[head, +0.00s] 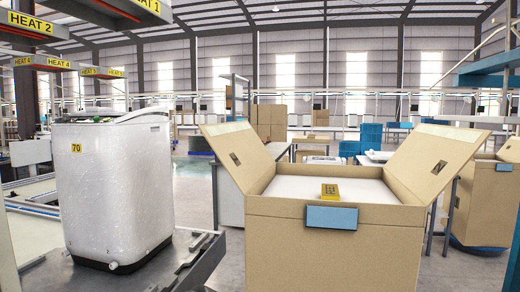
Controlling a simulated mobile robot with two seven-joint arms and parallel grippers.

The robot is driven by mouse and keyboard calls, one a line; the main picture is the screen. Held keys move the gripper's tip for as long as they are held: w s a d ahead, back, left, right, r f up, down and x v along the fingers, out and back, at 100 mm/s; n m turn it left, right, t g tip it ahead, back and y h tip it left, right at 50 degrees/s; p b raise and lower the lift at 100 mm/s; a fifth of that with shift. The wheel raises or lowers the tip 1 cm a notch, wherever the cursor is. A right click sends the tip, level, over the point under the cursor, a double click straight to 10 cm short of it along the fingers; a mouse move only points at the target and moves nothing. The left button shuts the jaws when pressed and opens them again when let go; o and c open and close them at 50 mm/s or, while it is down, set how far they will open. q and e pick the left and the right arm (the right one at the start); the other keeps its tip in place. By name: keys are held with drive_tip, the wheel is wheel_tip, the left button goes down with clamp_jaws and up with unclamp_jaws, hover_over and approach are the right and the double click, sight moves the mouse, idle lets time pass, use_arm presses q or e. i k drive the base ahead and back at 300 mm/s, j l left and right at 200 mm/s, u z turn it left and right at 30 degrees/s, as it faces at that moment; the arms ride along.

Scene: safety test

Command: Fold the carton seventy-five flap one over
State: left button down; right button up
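A large brown carton (335,250) stands upright close in front of me, right of centre. Its left flap (236,155) and right flap (437,160) stand open, tilted outward, each with a small dark slot. A white surface (310,189) fills the top of the carton, with a small yellow block or label (330,192) on it. A blue plate (332,217) is on the upper front face; nothing readable shows on it. The inside below the white surface is hidden. Neither of my grippers is in view.
A wrapped white appliance (110,200) marked 70 stands on a dark metal conveyor (190,262) at left. Another carton (483,205) stands behind at right. Blue steel posts edge the right side. Stacked boxes (268,120) and tables are farther back.

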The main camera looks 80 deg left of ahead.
sight(242, 154)
drive_tip(key=u, duration=3.2)
drive_tip(key=i+u, duration=0.15)
drive_tip(key=u, duration=0.2)
drive_tip(key=i+u, duration=0.15)
drive_tip(key=u, duration=0.25)
drive_tip(key=i+u, duration=0.1)
drive_tip(key=u, duration=0.25)
